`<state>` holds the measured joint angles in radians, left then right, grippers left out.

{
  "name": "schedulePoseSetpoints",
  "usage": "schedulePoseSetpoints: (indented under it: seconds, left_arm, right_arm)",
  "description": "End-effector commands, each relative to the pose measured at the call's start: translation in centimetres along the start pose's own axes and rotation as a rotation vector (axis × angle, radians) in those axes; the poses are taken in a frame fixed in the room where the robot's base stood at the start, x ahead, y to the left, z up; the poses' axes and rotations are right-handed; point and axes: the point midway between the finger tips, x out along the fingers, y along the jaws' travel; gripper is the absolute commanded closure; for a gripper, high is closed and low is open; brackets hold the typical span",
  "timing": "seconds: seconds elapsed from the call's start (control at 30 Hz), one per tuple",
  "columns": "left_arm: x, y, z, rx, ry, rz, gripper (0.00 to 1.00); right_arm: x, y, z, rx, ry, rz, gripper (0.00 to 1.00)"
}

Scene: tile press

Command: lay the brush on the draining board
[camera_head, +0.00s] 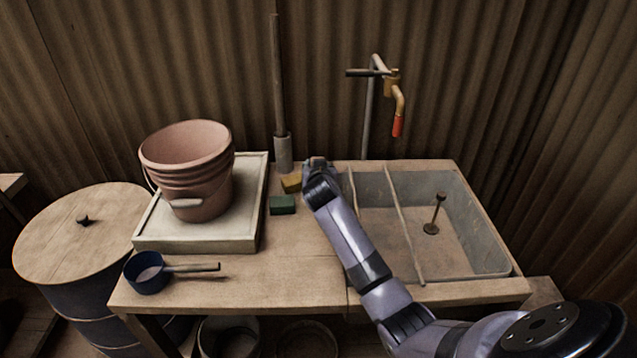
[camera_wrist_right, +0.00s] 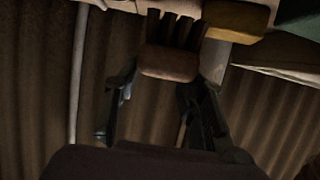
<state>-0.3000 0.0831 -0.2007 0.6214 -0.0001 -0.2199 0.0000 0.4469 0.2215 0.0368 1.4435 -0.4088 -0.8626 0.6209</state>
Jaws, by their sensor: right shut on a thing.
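The brush (camera_wrist_right: 168,64), a wooden block with dark bristles, is between the fingers of my right gripper (camera_wrist_right: 172,78) in the right wrist view. My right gripper is shut on the block. In the head view my right gripper (camera_head: 317,168) is at the back of the bench, left of the sink, and hides the brush. I cannot tell whether the bristles touch the bench. A pale rimmed board (camera_head: 195,245) on the left of the bench may be the draining board; a pink bucket (camera_head: 190,170) stands on it. My left gripper is not in view.
A yellow sponge (camera_head: 291,184) and a green sponge (camera_head: 283,205) lie just left of my right gripper. A sink (camera_head: 465,230) with rods across it is on the right, under a tap (camera_head: 398,100). A blue dipper (camera_head: 148,272) lies front left. The bench's front middle is clear.

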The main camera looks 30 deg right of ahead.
Motion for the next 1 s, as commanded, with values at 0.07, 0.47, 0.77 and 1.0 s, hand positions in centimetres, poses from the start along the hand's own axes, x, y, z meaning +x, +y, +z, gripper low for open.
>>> schedulePoseSetpoints:
  seconds: [0.07,0.47,0.77,1.0]
  left_arm:
    - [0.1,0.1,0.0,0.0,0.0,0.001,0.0]
    - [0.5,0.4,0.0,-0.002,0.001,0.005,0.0]
    - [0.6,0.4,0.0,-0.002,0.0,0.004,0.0]
    - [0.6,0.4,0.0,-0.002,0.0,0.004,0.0]
  right_arm:
    - [0.2,0.0,0.6,0.0,-0.001,0.0,0.97]
    - [1.6,0.0,3.9,0.0,0.0,-0.001,0.97]
    - [1.7,0.0,4.2,0.0,-0.001,-0.001,0.57]
    - [1.7,0.0,4.2,0.0,-0.001,-0.001,0.42]
